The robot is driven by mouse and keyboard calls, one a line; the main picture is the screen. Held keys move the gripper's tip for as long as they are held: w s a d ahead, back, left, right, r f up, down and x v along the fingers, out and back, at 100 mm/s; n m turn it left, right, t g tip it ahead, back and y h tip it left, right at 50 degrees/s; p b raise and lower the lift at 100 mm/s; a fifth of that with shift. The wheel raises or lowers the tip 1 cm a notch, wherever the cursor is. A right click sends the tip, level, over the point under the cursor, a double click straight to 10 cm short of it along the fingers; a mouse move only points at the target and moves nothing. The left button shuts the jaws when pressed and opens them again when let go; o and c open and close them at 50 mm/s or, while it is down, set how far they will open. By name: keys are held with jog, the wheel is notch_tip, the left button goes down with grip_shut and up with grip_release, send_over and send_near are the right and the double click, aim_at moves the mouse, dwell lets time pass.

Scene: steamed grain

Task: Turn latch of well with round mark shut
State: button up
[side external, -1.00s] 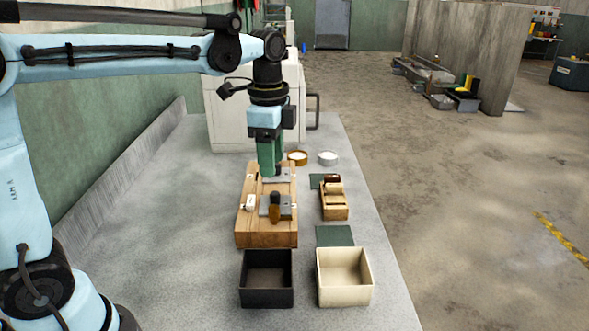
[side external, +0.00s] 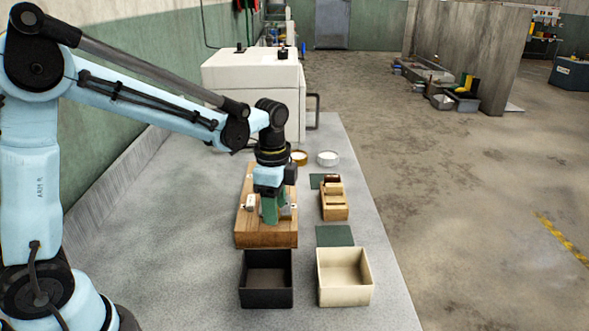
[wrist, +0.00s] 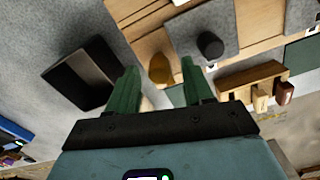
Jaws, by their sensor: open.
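The wooden block (side external: 250,239) lies on the bench, with my gripper (side external: 270,219) low over its near part. A white piece (side external: 250,201) is on the block's left side. In the side view my gripper hides most of the near plate. No round mark is readable.
Two small round dishes and a large white box stand behind.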

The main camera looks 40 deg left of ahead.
jog(key=shift+f, duration=0.3)
jog(key=shift+c, duration=0.3)
grip_shut()
